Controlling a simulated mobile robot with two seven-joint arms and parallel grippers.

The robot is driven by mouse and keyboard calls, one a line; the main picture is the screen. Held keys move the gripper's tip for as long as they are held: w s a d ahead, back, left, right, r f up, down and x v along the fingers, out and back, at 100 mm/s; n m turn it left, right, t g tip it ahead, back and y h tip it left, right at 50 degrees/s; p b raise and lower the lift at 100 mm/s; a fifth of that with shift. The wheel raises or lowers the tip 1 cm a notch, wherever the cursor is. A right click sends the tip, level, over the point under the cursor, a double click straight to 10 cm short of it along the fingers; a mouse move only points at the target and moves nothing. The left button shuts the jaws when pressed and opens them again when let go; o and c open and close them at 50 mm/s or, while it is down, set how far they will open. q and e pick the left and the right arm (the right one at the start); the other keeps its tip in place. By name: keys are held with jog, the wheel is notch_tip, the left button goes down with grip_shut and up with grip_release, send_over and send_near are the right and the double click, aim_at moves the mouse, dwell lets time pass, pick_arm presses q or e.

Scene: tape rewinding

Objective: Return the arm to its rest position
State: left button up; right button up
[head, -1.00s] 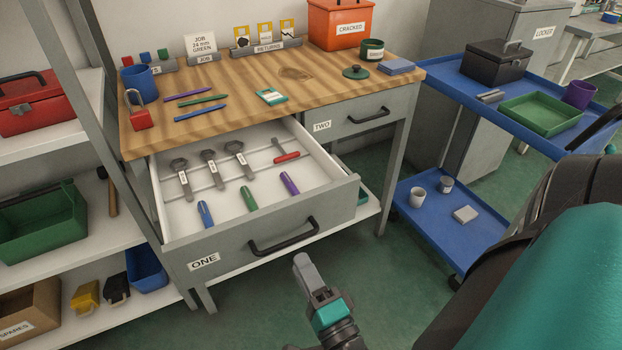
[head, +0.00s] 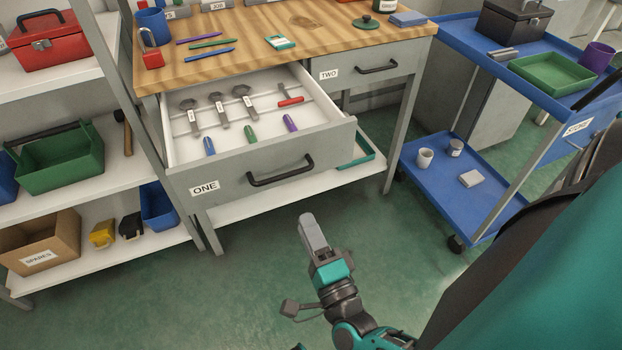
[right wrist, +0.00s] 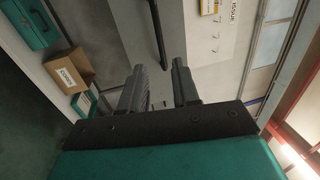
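My right gripper (head: 308,220) shows in the head view, in the air over the floor, in front of the open drawer ONE and apart from it. In the right wrist view its two fingers (right wrist: 158,66) stand apart with nothing held between them. My left gripper is in neither current view. Drawer ONE (head: 250,182) is pulled out and holds several tagged tools, a red-handled tool and a blue, a green and a purple marker-like item.
The wooden bench top (head: 340,45) carries pens, a red padlock (head: 151,58) and a green-white packet (head: 280,41). Drawer TWO (head: 365,70) is shut. Shelves (head: 60,185) stand left, a blue trolley (head: 440,195) right. The green floor around my gripper is clear.

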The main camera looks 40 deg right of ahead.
dwell(0.4)
jog(key=a+r+n+g+y+p, duration=0.1)
jog(key=a+n+g+y+p, duration=0.45)
jog(key=n, duration=0.85)
pick_arm(q)
jog(key=shift+y, duration=0.4)
jog(key=a+r, duration=0.1)
jog(key=s+a+r+p, duration=0.1)
jog(key=r, duration=0.1)
jog(key=shift+a+r, duration=0.15)
pick_arm(e)
jog(key=s+n+g, duration=0.1)
jog(key=n, duration=0.2)
jog(key=s+f+n+g, duration=0.1)
jog(key=n, duration=0.2)
jog(key=s+d+n+g, duration=0.1)
jog(key=n, duration=0.2)
jog(key=shift+d+f+g+y, duration=0.1)
jog(key=shift+f+g+y, duration=0.15)
jog(key=shift+f+y, duration=0.15)
pick_arm(q)
jog(key=shift+s, duration=0.1)
